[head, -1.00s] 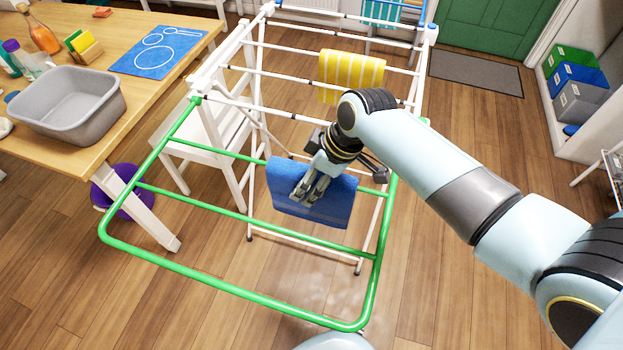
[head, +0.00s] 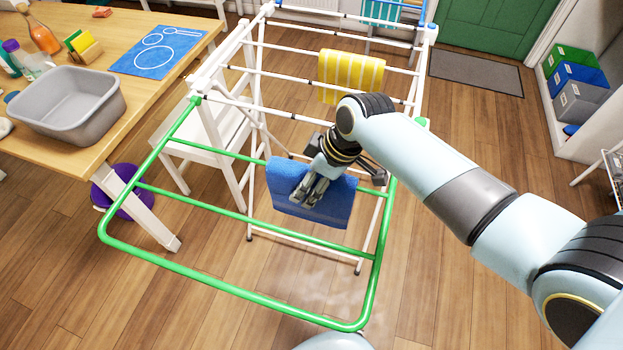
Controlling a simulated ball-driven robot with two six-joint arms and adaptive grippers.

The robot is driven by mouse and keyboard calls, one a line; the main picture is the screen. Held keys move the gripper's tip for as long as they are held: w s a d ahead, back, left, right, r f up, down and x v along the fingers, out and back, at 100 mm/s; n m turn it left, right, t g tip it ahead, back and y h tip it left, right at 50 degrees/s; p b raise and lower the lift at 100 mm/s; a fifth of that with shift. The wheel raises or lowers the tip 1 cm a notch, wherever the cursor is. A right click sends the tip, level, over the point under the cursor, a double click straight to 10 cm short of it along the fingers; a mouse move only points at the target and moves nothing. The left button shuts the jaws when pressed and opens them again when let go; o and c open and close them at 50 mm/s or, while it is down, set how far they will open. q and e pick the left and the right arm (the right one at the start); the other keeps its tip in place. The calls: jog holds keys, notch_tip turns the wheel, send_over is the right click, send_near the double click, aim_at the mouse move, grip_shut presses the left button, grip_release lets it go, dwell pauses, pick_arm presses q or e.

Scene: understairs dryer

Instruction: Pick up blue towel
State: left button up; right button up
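The blue towel (head: 335,207) hangs over a rail of the drying rack, on the rack's green-framed near section. My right gripper (head: 308,202) reaches in from the right and points down at the towel. Its two fingers appear apart and lie over the towel's upper left part, hiding some of it. I cannot tell if the fingertips touch the cloth; none is visibly gripped. My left gripper is out of view.
The drying rack's green frame (head: 232,286) surrounds the towel, with rails close by. A yellow towel (head: 350,75) hangs farther back. A white chair (head: 207,150) and a table with a grey basin (head: 68,125) stand left.

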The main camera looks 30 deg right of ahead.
grip_shut()
dwell(0.3)
jog(key=shift+r, duration=0.1)
notch_tip(320, 180, up, 18)
jog(key=shift+r, duration=0.2)
dwell(0.6)
